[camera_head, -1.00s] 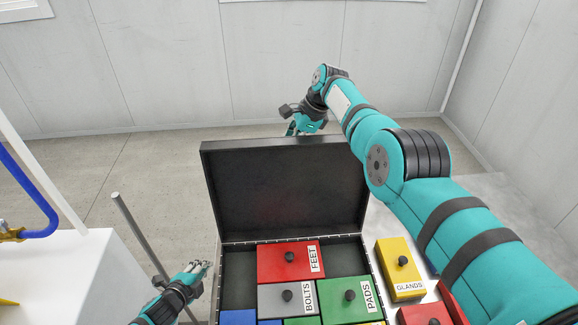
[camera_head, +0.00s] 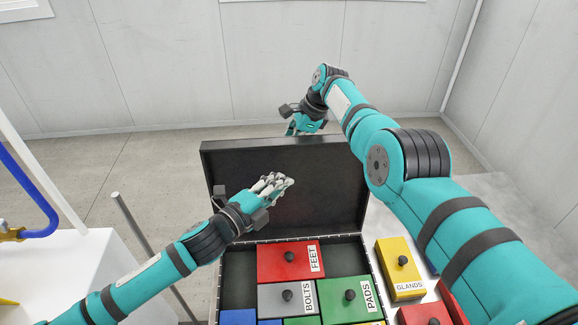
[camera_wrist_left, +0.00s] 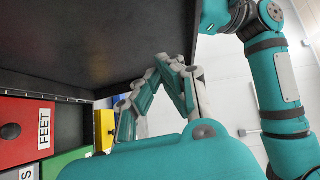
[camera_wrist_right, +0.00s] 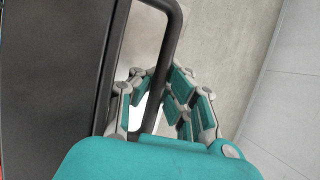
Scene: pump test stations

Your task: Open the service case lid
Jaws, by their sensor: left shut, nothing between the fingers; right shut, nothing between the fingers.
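The service case (camera_head: 225,275) lies before me. Its black lid (camera_head: 325,205) stands up at the back, inner side facing me. My left gripper (camera_head: 282,182) is shut and empty in front of the lid's inner side. In the left wrist view its fingers (camera_wrist_left: 168,66) are close to the lid (camera_wrist_left: 100,35); I cannot tell if they touch. My right gripper (camera_head: 303,128) is shut behind the lid's top edge. In the right wrist view its fingers (camera_wrist_right: 155,90) are beside the lid (camera_wrist_right: 50,80), and a black handle (camera_wrist_right: 172,50) passes by them; contact is unclear.
The case holds a red FEET box (camera_head: 285,262), a grey BOLTS box (camera_head: 273,297) and a green PADS box (camera_head: 337,303). A yellow GLANDS box (camera_head: 395,275) stands right of the case. A grey post (camera_head: 135,230) and a white surface (camera_head: 70,270) are at left.

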